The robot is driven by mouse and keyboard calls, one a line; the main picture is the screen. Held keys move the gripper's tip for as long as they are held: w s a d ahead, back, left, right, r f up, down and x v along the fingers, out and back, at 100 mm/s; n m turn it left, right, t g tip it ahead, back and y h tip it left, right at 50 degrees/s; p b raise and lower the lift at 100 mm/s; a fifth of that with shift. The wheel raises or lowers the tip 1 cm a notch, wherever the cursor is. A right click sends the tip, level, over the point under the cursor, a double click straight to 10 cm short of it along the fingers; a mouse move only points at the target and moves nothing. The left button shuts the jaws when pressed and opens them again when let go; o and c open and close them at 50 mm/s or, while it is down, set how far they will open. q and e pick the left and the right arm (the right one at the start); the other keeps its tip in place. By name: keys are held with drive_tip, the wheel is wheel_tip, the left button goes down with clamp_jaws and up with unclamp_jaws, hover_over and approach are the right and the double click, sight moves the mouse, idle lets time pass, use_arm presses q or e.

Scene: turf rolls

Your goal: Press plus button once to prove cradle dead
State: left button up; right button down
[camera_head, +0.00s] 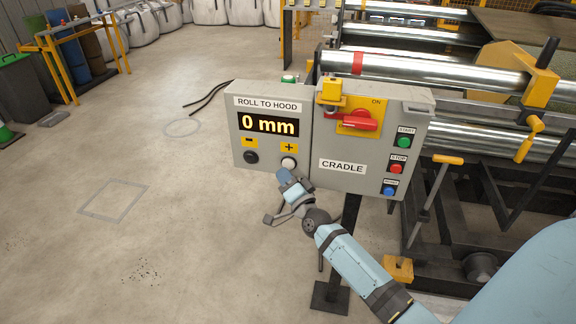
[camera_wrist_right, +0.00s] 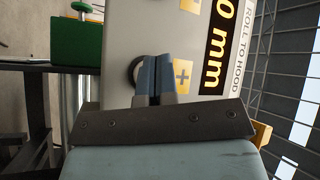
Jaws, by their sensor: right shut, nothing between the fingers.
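The plus button (camera_head: 289,163) is a pale round button under a yellow plus label (camera_head: 289,148) on the grey control box (camera_head: 270,94). The display (camera_head: 268,124) above it reads 0 mm. My right gripper (camera_head: 283,175) is shut and empty, its tips just below the plus button. In the right wrist view the closed fingers (camera_wrist_right: 156,78) overlap the plus button's dark ring (camera_wrist_right: 134,72) and hide most of the button; the plus label (camera_wrist_right: 183,77) shows beside them. I cannot tell whether the tips touch it. My left gripper is not in view.
The black minus button (camera_head: 251,157) is left of the plus button. The CRADLE panel to the right has a red rotary switch (camera_head: 362,122) and start (camera_head: 404,142), stop (camera_head: 396,168) and blue (camera_head: 389,190) buttons. Steel rollers (camera_head: 430,72) stand behind. The floor at left is open.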

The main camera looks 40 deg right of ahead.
idle(0.4)
drive_tip(key=shift+w+d, duration=0.3)
drive_tip(key=shift+d, duration=0.05)
drive_tip(key=shift+w+d, duration=0.3)
idle(0.7)
idle(0.3)
drive_tip(key=shift+s+a+p, duration=0.3)
drive_tip(key=shift+s+a, duration=0.3)
drive_tip(key=shift+a, duration=0.05)
drive_tip(key=s+a+p, duration=0.2)
drive_tip(key=s+a, duration=0.1)
drive_tip(key=shift+s+a, duration=0.1)
drive_tip(key=shift+a, duration=0.3)
